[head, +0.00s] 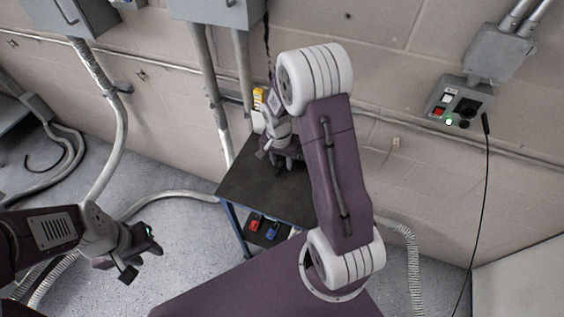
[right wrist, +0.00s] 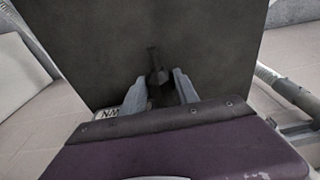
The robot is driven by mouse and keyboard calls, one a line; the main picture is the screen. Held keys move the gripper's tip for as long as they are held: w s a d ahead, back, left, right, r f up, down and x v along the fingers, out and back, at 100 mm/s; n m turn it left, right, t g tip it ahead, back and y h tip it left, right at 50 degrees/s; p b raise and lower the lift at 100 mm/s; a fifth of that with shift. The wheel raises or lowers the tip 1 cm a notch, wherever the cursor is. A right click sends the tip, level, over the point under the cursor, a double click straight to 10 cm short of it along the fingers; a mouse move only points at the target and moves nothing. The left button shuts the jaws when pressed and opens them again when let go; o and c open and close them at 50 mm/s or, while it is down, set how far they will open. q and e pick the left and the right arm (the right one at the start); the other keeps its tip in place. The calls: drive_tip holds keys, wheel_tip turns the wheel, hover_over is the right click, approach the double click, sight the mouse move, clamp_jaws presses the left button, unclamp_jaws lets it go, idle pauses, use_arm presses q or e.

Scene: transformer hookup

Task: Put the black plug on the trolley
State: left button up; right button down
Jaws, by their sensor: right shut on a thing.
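The trolley (head: 243,186) has a dark top and a blue frame and stands against the wall. Its dark top fills much of the right wrist view (right wrist: 105,45). My right gripper (head: 285,163) is low over the trolley top. In the right wrist view its fingers (right wrist: 160,92) are shut on the black plug (right wrist: 157,84), a small dark piece hard to make out against the top. I cannot tell whether the plug touches the top. In the head view the plug is hidden by the gripper. My left gripper (head: 143,258) is open and empty, over the floor left of the trolley.
A red padlock (head: 255,222) and a blue one (head: 272,230) are on the trolley's lower level. A yellow object (head: 259,97) shows behind my right wrist. A wall panel (head: 460,103) has a black cable (head: 485,180) hanging beside it. Conduits run along the wall and floor.

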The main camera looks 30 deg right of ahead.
sight(280, 165)
drive_tip(key=shift+w+f, duration=0.1)
drive_tip(key=shift+f, duration=0.45)
drive_tip(key=shift+f, duration=0.15)
drive_tip(key=c, duration=0.9)
unclamp_jaws()
wheel_tip(280, 165, up, 12)
drive_tip(key=s+a, duration=0.1)
drive_tip(key=s+a+f+n, duration=0.1)
drive_tip(key=s+a+n, duration=0.1)
drive_tip(key=s+n, duration=0.1)
drive_tip(key=s+a+f+n, duration=0.1)
drive_tip(key=s+a+n, duration=0.1)
drive_tip(key=s, duration=0.3)
drive_tip(key=s+a+f+n+y+p, duration=0.1)
drive_tip(key=s+a+n, duration=0.1)
drive_tip(key=s+n, duration=0.2)
drive_tip(key=shift+a+n, duration=0.4)
